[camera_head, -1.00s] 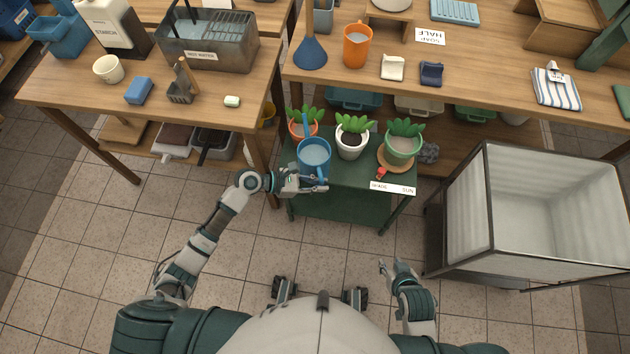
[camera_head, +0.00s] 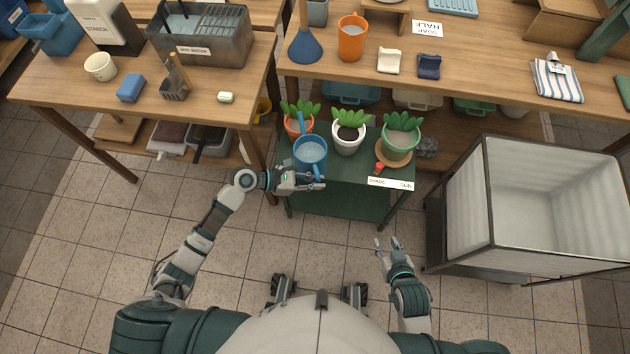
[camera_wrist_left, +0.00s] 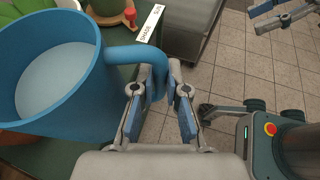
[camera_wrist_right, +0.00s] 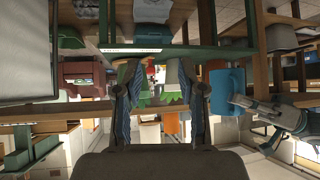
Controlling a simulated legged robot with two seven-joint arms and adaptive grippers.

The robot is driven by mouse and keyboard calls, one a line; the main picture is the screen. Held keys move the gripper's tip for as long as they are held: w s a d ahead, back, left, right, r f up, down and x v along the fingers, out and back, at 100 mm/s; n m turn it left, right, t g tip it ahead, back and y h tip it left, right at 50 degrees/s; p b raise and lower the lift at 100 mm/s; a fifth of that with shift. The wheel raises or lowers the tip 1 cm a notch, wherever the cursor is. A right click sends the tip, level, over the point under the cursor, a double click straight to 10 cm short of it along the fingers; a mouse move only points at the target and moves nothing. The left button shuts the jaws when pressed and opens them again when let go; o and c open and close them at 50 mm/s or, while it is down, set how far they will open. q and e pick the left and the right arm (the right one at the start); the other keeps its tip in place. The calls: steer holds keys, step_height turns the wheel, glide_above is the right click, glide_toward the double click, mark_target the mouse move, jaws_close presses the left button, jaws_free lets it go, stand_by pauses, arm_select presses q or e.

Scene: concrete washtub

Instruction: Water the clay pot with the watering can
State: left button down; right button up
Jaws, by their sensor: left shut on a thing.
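The blue watering can (camera_head: 310,153) is at the front left of the green cart, with pale water inside. My left gripper (camera_head: 316,182) is shut on its handle; the left wrist view shows the handle (camera_wrist_left: 152,62) between the fingers (camera_wrist_left: 158,105). Whether the can touches the cart top, I cannot tell. The terracotta clay pot (camera_head: 298,127) with a green plant stands just behind the can, partly hidden by it. A white pot (camera_head: 348,138) and a green pot (camera_head: 402,138) stand to its right. My right gripper (camera_head: 386,245) is open and empty in front of the cart.
The green cart (camera_head: 345,185) carries a sign (camera_head: 390,183) and a small red item (camera_head: 379,168) near its front edge. A large white-lined bin (camera_head: 480,200) stands right. Wooden tables (camera_head: 520,90) stand behind and left. Floor in front of the cart is clear.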

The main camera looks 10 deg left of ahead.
arm_select(q)
steer(key=shift+a+r+n+p, duration=0.15)
steer(key=shift+r+n+p, duration=0.15)
steer(key=shift+r+p, duration=0.4)
arm_select(e)
steer(key=s+g, duration=0.1)
steer(key=s+d+f+g, duration=0.1)
steer(key=s, duration=0.1)
steer(key=s+f+g, duration=0.1)
steer(key=s, duration=0.1)
steer(key=shift+s+d+g+h, duration=0.15)
steer(key=shift+d+g+h, duration=0.15)
steer(key=shift+h, duration=0.1)
arm_select(q)
steer(key=shift+a+f, duration=0.1)
